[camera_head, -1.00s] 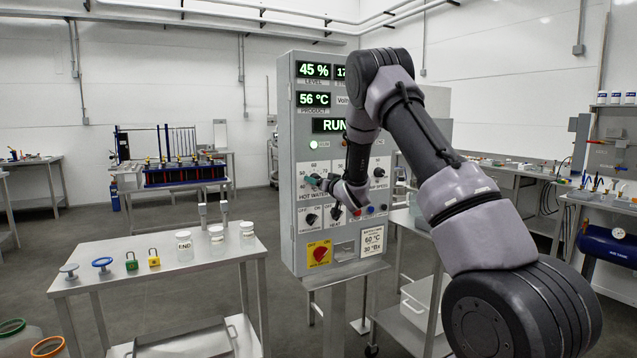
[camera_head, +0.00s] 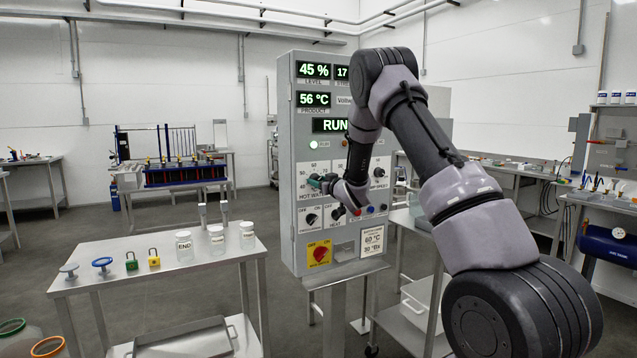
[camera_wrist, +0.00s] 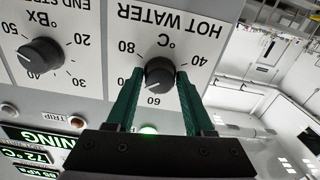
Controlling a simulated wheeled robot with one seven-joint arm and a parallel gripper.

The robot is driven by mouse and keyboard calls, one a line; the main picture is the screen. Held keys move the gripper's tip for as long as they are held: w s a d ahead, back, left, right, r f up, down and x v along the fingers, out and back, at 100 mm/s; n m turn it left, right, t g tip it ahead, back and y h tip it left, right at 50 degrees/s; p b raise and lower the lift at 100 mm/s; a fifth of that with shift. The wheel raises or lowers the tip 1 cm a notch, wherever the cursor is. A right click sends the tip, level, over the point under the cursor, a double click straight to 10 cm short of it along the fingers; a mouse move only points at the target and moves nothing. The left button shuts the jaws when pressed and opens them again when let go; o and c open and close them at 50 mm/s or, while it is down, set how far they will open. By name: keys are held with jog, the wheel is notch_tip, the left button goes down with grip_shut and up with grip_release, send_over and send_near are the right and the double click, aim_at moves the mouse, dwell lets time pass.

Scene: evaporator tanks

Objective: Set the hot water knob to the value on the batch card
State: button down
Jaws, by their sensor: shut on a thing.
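The hot water knob (camera_wrist: 159,73) is a round black knob on the grey control panel (camera_head: 286,190). Its dial shows 40, 60 and 80 °C, upside down in the wrist view. My gripper (camera_wrist: 159,77) is shut on the knob, with one green finger on each side. The 60 label sits just below the knob in that view; I cannot read the exact pointer setting. In the head view my gripper (camera_head: 318,182) hides the knob. The batch card (camera_head: 372,241) at the panel's lower right reads 60 °C and 30 °Bx.
The end-stop °Bx knob (camera_wrist: 41,57) is beside the hot water knob in the wrist view. Lower down the panel are more black knobs and a red-and-yellow switch (camera_head: 320,253). A table (camera_head: 125,248) with jars and padlocks stands left of the panel.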

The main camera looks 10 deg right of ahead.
jog(key=n, duration=1)
jog(key=shift+n, duration=0.4)
dwell(0.4)
jog(key=shift+c, duration=1.4)
grip_release()
jog(key=v, duration=1)
jog(key=shift+s, duration=0.4)
jog(key=shift+d, duration=0.15)
